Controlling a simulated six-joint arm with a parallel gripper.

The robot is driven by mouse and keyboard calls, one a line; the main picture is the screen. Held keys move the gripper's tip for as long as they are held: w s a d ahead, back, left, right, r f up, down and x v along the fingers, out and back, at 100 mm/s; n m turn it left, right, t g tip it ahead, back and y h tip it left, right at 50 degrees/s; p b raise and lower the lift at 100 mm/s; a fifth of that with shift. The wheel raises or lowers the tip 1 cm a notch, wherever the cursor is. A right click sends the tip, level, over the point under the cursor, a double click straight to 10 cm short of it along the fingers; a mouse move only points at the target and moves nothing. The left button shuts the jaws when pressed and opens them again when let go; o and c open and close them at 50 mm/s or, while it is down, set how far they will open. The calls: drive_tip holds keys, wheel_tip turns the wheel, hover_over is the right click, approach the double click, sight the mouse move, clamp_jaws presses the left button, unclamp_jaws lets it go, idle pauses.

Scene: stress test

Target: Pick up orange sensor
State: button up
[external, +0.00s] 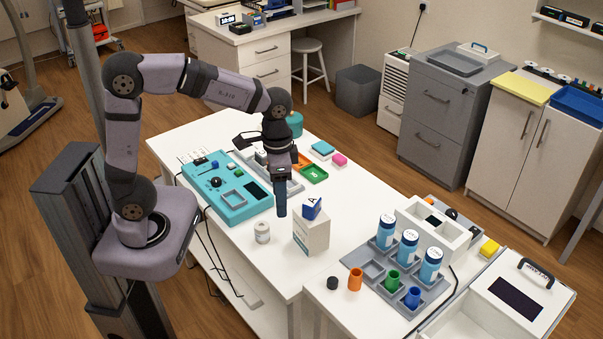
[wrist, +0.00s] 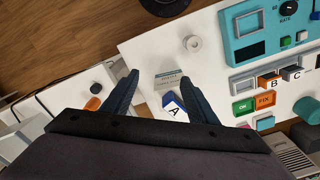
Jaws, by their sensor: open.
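A small orange cylinder (external: 355,279), the only loose orange piece I can make out, stands on the near white table beside a grey rack; I cannot tell for sure that it is the sensor. It also seems to show as an orange piece (wrist: 95,88) at the left of the wrist view, outside the left finger. My gripper (external: 281,212) points down above the white table, up and left of the cylinder and apart from it. In the wrist view my gripper (wrist: 160,77) has its two dark fingers spread, with nothing held between them.
A white box (external: 312,236) with a blue "A" block (external: 312,209) stands close to my gripper. A white jar (external: 262,232) is nearby. The grey rack (external: 376,282) holds several blue-labelled bottles and coloured cups. A teal panel (external: 229,194) lies behind left.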

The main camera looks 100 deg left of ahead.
drive_tip(key=a+n+p, duration=0.2)
drive_tip(key=a+n, duration=0.2)
drive_tip(key=a, duration=1.8)
drive_tip(key=s+a+f+n, duration=0.1)
drive_tip(key=s+a+f, duration=0.1)
drive_tip(key=s+a, duration=0.35)
drive_tip(key=s+a+f+n, duration=0.1)
drive_tip(key=s+a+f, duration=0.1)
drive_tip(key=a, duration=0.7)
drive_tip(key=f, duration=0.4)
drive_tip(key=shift+w+d+f, duration=0.1)
drive_tip(key=shift+w+d, duration=0.15)
drive_tip(key=shift+d, duration=0.05)
drive_tip(key=shift+f+p, duration=0.6)
drive_tip(key=shift+f, duration=0.75)
drive_tip(key=shift+s+f+p, duration=0.15)
drive_tip(key=shift+f+p, duration=0.2)
drive_tip(key=shift+p, duration=0.05)
wheel_tip(320, 180, down, 3)
drive_tip(key=shift+s+p, duration=0.15)
drive_tip(key=shift+p, duration=0.75)
drive_tip(key=shift+f, duration=0.75)
